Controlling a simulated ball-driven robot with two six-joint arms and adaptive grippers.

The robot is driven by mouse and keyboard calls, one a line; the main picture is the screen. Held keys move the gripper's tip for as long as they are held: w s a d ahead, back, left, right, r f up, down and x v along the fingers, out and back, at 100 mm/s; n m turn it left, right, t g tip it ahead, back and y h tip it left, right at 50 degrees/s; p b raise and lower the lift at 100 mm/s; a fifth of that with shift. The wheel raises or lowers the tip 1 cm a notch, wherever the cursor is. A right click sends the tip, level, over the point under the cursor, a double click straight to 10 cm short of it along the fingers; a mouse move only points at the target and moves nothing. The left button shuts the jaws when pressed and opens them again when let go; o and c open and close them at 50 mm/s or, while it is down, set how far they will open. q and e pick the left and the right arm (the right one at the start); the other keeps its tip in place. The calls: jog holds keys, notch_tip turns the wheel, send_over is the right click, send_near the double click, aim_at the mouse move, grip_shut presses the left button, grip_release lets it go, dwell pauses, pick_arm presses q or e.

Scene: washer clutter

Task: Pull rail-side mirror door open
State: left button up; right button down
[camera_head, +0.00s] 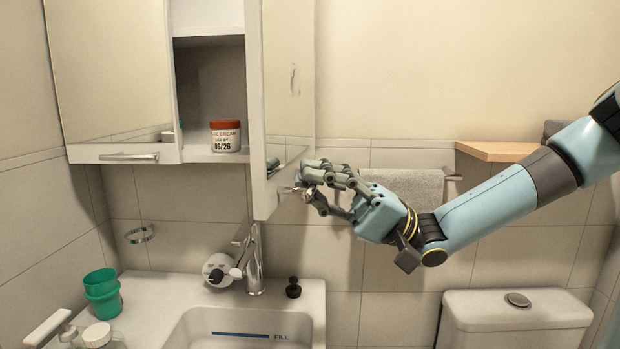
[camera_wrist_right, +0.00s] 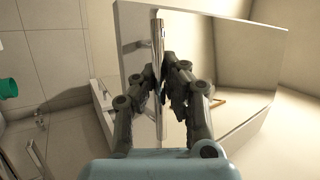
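The rail-side mirror door (camera_head: 290,75) is the right door of the wall cabinet. It stands swung out, its mirror facing right toward the towel rail. Its metal handle is near the door's lower edge in the head view and shows as a bright bar (camera_wrist_right: 158,38) in the wrist view. My right gripper (camera_head: 308,188) is at this handle, with its fingers on either side of the bar and nearly together, so it appears shut on it. The fingers hide part of the handle. The mirror (camera_wrist_right: 225,60) reflects the room. My left gripper is not in view.
The left mirror door (camera_head: 105,70) is closed. A red-lidded jar (camera_head: 225,136) stands on the cabinet's open shelf. A towel (camera_head: 405,185) hangs right, above the toilet tank (camera_head: 515,318).

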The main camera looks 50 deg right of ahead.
jog(key=shift+f, duration=0.15)
jog(key=c, duration=1.7)
grip_release()
jog(key=shift+d, duration=0.1)
jog(key=shift+o, duration=0.3)
jog(key=shift+d, duration=0.1)
jog(key=v, duration=1.2)
